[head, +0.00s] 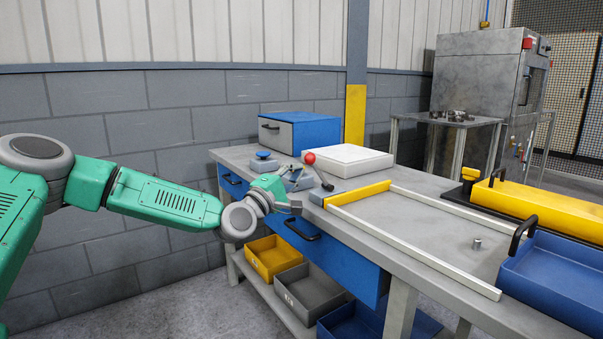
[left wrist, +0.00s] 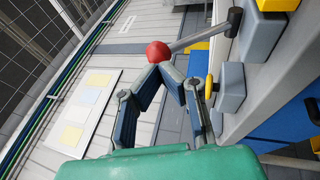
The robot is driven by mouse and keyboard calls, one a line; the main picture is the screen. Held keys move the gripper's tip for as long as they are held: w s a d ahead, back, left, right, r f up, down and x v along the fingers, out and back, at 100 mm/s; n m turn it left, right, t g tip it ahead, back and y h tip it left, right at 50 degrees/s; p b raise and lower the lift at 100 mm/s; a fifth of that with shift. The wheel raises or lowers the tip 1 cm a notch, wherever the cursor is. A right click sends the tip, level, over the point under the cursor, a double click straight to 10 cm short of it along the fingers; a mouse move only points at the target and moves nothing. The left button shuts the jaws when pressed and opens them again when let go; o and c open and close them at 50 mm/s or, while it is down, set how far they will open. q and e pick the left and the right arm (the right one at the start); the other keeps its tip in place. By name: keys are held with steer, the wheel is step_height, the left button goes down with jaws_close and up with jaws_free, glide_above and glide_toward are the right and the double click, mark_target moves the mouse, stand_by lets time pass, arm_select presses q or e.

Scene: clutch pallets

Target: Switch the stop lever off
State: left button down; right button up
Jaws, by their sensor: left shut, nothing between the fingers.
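The stop lever is a dark rod (head: 323,178) with a red ball knob (head: 310,158), standing at the back left part of the workbench. In the left wrist view the red knob (left wrist: 158,51) is just beyond my fingertips, and its grey rod (left wrist: 205,37) runs up to the right. My left gripper (head: 299,178) is beside the lever, on its left, shut and empty. In the left wrist view the fingers (left wrist: 163,69) meet in a point close below the knob; I cannot tell whether they touch it. My right gripper is not in view.
A small box with a blue button (head: 263,155), a blue cabinet (head: 318,130) and a white slab (head: 348,160) stand around the lever. A yellow bar (head: 358,193) and rails lie to the right. A blue drawer (head: 325,248) and bins are below.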

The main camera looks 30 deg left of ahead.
arm_select(q)
steer(key=shift+x, duration=1.2)
